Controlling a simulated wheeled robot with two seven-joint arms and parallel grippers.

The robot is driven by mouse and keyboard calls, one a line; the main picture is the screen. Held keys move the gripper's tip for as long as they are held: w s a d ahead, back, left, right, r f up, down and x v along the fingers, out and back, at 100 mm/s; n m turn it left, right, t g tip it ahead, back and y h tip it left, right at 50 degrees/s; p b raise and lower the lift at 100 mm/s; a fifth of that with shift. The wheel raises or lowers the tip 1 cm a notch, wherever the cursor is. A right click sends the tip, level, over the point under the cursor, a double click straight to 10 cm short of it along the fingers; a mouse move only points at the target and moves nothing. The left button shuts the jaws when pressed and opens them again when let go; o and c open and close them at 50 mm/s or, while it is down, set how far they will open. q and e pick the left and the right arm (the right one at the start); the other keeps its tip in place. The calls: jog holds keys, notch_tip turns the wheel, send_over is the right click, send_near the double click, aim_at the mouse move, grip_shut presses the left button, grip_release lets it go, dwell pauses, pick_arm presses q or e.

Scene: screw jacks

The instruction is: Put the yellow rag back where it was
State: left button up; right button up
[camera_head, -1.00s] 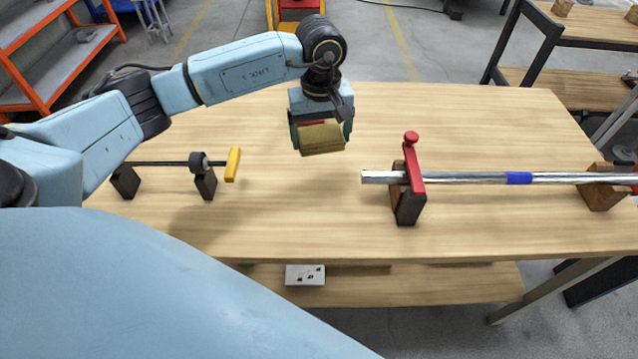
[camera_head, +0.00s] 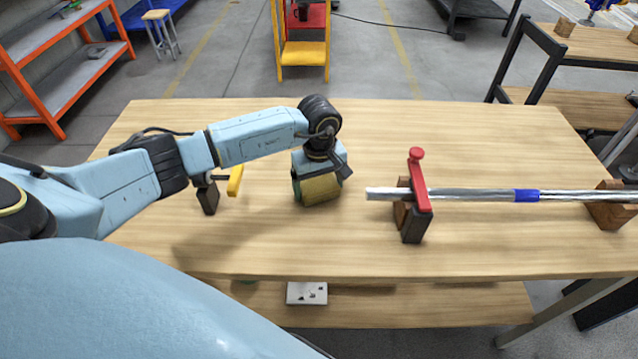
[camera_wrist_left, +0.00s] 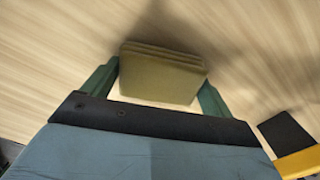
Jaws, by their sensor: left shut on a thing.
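The yellow rag (camera_head: 321,188) is a folded, olive-yellow block. My left gripper (camera_head: 319,184) is shut on it, over the middle of the wooden table, between the yellow-handled screw and the metal rod. In the left wrist view the rag (camera_wrist_left: 160,76) sits between the two green fingers of my left gripper (camera_wrist_left: 158,82), its layered folds facing the far side. It is low over the table top; I cannot tell whether it touches the wood. My right gripper is not in view.
A long metal rod (camera_head: 465,194) lies across blocks at the right, under a red clamp (camera_head: 419,182). A yellow handle (camera_head: 235,181) on a dark support (camera_head: 208,197) stands at the left. The wooden table top (camera_head: 430,130) is clear behind the rod.

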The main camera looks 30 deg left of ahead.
aim_at(319, 184)
pick_arm(q)
jog(key=shift+f, duration=0.15)
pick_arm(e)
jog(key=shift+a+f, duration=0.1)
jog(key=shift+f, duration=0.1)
pick_arm(q)
jog(key=o, duration=0.8)
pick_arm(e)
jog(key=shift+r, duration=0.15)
pick_arm(q)
jog(key=shift+r, duration=0.55)
notch_tip(319, 184, up, 11)
jog(key=shift+r+p, duration=0.15)
jog(key=shift+p, duration=0.15)
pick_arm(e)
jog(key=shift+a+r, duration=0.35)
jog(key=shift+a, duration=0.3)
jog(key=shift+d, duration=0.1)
